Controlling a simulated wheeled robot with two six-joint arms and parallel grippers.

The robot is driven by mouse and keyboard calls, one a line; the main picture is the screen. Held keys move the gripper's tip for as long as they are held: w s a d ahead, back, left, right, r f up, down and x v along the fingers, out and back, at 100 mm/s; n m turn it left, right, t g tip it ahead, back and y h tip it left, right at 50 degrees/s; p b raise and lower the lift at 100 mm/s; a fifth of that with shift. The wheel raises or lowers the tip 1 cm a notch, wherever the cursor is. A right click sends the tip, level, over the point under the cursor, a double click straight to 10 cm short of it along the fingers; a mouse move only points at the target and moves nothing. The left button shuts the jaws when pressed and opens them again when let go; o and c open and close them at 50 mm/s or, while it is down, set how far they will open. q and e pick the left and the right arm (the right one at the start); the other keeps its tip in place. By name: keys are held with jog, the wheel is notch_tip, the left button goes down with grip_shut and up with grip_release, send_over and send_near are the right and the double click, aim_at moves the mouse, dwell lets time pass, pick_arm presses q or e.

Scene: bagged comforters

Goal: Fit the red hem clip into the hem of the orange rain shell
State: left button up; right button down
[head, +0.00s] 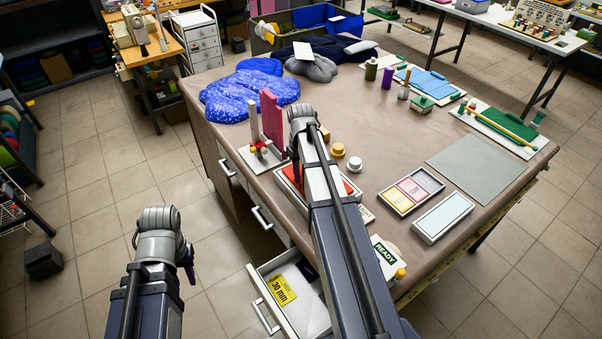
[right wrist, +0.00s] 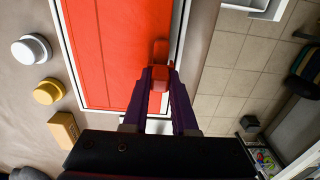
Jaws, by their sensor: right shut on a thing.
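The orange rain shell (right wrist: 108,52) shows as a flat orange-red panel in a white-rimmed tray in the right wrist view. In the head view my right arm hides much of it, with an orange part showing (head: 347,187). The red hem clip (right wrist: 160,76) is between the purple fingers of my right gripper (right wrist: 159,82), which is shut on it. The clip overlaps the shell near its right edge in the wrist view; I cannot tell whether it touches or grips the hem. My left gripper (head: 190,272) is away from the table, its jaws unclear.
White (head: 355,164) and yellow (head: 338,150) round knobs stand beside the tray. A pink upright piece (head: 271,115) stands behind it. An open drawer (head: 300,310) juts out in front. A blue bagged comforter (head: 248,95) lies at the back left. A grey mat (head: 475,168) lies clear at right.

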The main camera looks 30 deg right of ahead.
jog(key=shift+f+b, duration=0.6)
jog(key=shift+f, duration=0.05)
grip_release()
dwell(0.9)
jog(key=shift+r, duration=0.15)
jog(key=shift+r+p, duration=3.4)
jog(key=shift+p, duration=0.15)
jog(key=shift+r, duration=0.1)
notch_tip(320, 180, up, 8)
jog(key=p, duration=0.7)
jog(key=shift+f+p, duration=0.2)
jog(key=shift+p, duration=0.2)
jog(key=shift+f, duration=0.1)
